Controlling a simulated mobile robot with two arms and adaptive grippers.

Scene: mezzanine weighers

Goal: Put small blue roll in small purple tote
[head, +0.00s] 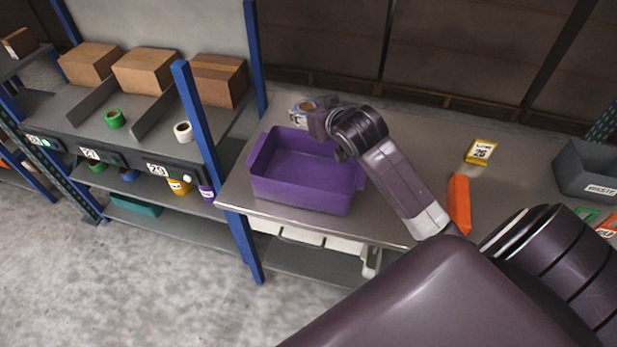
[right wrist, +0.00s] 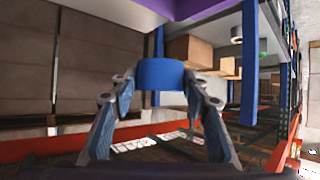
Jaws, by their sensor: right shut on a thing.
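The purple tote (head: 300,187) stands open and upright on the steel bench, and the part of its inside that shows is bare. My right gripper (head: 305,112) is at the tote's far rim in the head view. It is shut on the small blue roll (head: 307,104), whose tan core faces up. In the right wrist view the blue roll (right wrist: 160,75) sits between the two fingertips (right wrist: 160,88), and a purple surface crosses the top. I cannot tell exactly how high the roll is over the rim. My left gripper is not in view.
A shelf rack (head: 180,80) with cardboard boxes and green and white rolls stands left, its blue post beside the tote.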

